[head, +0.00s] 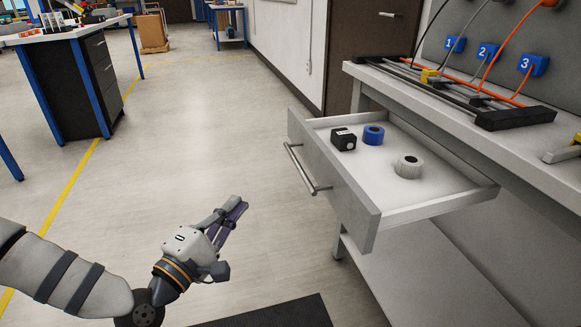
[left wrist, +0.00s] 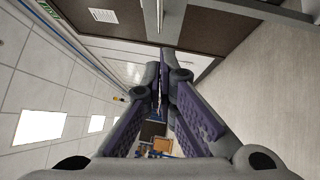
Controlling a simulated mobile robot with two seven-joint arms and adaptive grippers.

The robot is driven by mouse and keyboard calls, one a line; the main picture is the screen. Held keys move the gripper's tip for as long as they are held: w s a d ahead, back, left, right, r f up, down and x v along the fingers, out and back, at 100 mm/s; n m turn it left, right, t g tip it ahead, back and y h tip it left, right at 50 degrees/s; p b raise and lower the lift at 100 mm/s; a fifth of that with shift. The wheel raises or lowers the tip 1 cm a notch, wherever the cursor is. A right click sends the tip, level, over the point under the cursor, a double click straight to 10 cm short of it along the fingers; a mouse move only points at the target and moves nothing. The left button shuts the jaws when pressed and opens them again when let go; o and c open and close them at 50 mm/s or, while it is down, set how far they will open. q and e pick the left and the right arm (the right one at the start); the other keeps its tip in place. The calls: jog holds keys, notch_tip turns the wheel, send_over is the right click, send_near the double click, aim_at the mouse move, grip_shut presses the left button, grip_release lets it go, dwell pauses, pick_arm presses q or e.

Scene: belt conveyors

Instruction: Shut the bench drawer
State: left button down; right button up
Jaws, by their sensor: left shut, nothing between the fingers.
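The bench drawer (head: 345,190) stands pulled out from the workbench (head: 400,88) on the right of the head view. Its front faces left and carries a metal bar handle (head: 300,168). Inside lie a black box (head: 343,139), a blue tape roll (head: 373,135) and a grey tape roll (head: 408,166). My left gripper (head: 238,206) is in front of the drawer, to the left of and apart from the handle, over the floor. It is shut and empty. The left wrist view also shows its purple fingers (left wrist: 160,98) together. My right gripper is not in view.
The bench top holds cables, a black bar (head: 515,118) and a panel with numbered blue blocks (head: 487,51). Another bench with a dark drawer cabinet (head: 88,85) stands at the upper left. A cardboard box (head: 153,32) sits farther back. The floor left of the drawer is clear.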

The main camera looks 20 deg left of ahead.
pick_arm(q)
send_near(290, 153)
jog(key=w+a, duration=0.1)
jog(key=a, duration=0.2)
jog(key=w+d, duration=0.3)
jog(key=shift+d+r, duration=0.3)
jog(key=shift+r, duration=0.1)
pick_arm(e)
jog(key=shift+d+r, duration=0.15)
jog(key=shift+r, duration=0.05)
